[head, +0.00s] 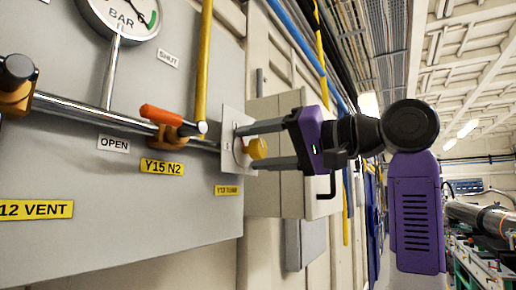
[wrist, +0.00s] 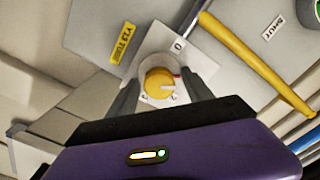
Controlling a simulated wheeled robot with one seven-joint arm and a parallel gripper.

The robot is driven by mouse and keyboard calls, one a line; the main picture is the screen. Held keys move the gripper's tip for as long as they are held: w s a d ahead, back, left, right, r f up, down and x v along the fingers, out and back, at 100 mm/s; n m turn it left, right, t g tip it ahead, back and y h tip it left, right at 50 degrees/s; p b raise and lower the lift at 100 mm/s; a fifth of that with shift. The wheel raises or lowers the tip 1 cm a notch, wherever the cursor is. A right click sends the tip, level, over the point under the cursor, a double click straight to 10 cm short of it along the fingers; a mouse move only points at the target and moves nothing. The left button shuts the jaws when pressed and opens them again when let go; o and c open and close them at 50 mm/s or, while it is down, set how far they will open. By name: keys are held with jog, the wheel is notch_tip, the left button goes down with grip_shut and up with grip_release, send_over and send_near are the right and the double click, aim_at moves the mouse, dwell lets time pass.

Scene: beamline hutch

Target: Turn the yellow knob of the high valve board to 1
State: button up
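The yellow knob (head: 258,148) sits on a pale square plate (head: 231,122) at the right end of the valve board (head: 120,190). In the wrist view the knob (wrist: 159,83) is round with a pale pointer line, on the tilted white plate (wrist: 192,60). A "0" is printed on the plate; other marks near the knob are partly hidden or too small to read. My gripper (head: 236,150) is open, its fingers on opposite sides of the knob. In the wrist view gaps show between the knob and the fingers of my gripper (wrist: 160,76); I see no contact.
A pressure gauge (head: 122,14) is at the upper left. A grey box (head: 277,108) stands close behind my gripper. Yellow labels (head: 162,167) mark the board.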

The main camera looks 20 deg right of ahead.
jog(key=b+v, duration=0.2)
jog(key=v, duration=0.5)
jog(key=shift+s+d, duration=0.25)
jog(key=shift+s, duration=0.05)
dwell(0.5)
